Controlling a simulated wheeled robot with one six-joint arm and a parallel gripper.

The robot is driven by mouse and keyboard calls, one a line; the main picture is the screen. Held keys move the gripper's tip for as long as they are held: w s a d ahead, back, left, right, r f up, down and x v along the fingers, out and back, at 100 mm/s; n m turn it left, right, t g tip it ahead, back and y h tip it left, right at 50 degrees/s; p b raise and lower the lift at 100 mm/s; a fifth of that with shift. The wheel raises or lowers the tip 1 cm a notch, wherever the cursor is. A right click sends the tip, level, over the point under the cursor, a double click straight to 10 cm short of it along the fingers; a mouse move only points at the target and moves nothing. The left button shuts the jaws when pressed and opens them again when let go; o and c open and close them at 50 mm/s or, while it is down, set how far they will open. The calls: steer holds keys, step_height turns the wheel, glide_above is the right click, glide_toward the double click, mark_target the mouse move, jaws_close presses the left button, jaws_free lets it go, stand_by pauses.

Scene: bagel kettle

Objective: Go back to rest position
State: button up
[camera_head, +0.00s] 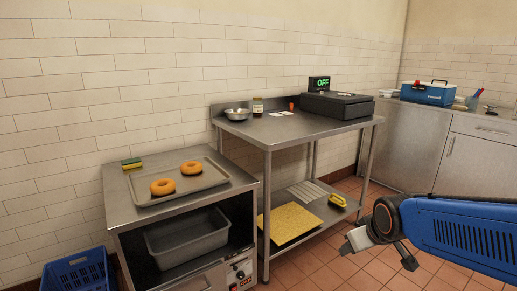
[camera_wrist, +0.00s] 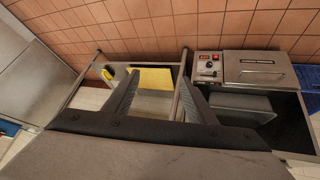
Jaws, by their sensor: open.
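My gripper (camera_head: 379,254) is at the lower right of the head view, at the end of my blue arm. It is open and empty, in the air over the tiled floor in front of the steel table. In the wrist view my gripper (camera_wrist: 158,80) shows two fingers spread apart with nothing between them. Two orange-brown bagels (camera_head: 163,186) (camera_head: 192,167) lie on a metal tray (camera_head: 208,183) on top of the oven unit (camera_head: 126,214), well to the left of my gripper. No kettle can be made out.
A steel table (camera_head: 255,133) carries a metal bowl (camera_head: 237,114), a jar (camera_head: 257,107), a dark box (camera_head: 337,106) and an "OFF" display (camera_head: 319,84). A yellow sheet (camera_head: 290,222) lies on its lower shelf. A blue crate (camera_head: 77,273) stands lower left. Floor near my gripper is clear.

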steer(key=s+d+r+m+g, duration=0.1)
steer(key=s+r+m+g, duration=0.1)
steer(key=s, duration=1.6)
steer(key=shift+s+d+m, duration=0.3)
steer(key=shift+m, duration=0.4)
steer(key=shift+c, duration=0.6)
